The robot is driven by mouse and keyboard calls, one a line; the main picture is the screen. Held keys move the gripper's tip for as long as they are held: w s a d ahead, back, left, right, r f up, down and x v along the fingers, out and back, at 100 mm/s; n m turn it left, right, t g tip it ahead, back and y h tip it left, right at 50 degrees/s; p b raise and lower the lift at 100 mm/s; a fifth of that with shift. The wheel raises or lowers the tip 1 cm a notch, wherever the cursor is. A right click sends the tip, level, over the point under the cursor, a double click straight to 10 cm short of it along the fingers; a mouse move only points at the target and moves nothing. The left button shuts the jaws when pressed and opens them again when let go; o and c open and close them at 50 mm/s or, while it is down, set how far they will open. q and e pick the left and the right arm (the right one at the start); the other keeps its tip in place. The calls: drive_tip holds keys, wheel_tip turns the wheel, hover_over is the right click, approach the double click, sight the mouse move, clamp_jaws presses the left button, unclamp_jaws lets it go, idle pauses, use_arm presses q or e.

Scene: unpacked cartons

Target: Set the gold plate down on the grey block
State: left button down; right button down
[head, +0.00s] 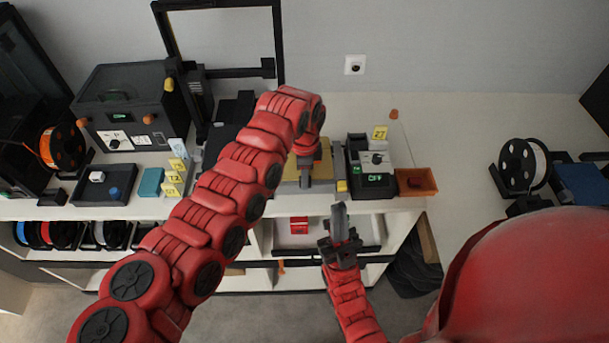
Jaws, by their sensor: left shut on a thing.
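The gold plate (325,168) is a flat yellow-tan piece near the middle of the counter, partly covered by my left arm. My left gripper (306,181) points down at the plate and is shut on it; the fingertips are small and partly hidden. A grey surface shows around the plate's front edge and may be the grey block, but I cannot make out its outline or whether the plate touches it. My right gripper (341,222) is lower, in front of the counter's edge, away from the plate. I cannot tell whether its jaws are apart.
A black device with a green display (374,170) and an orange tray (416,182) stand right of the plate. Left are a dark tray (105,190), a teal box (151,182) and yellow number tags (174,178). A black frame (275,40) rises behind.

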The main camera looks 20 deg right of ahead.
idle(0.7)
use_arm(q)
drive_tip(key=shift+f+b, duration=1.35)
drive_tip(key=shift+f, duration=0.1)
drive_tip(key=shift+c, duration=2.2)
unclamp_jaws()
drive_tip(key=shift+s, duration=0.1)
drive_tip(key=shift+r, duration=0.15)
drive_tip(key=shift+r, duration=1.5)
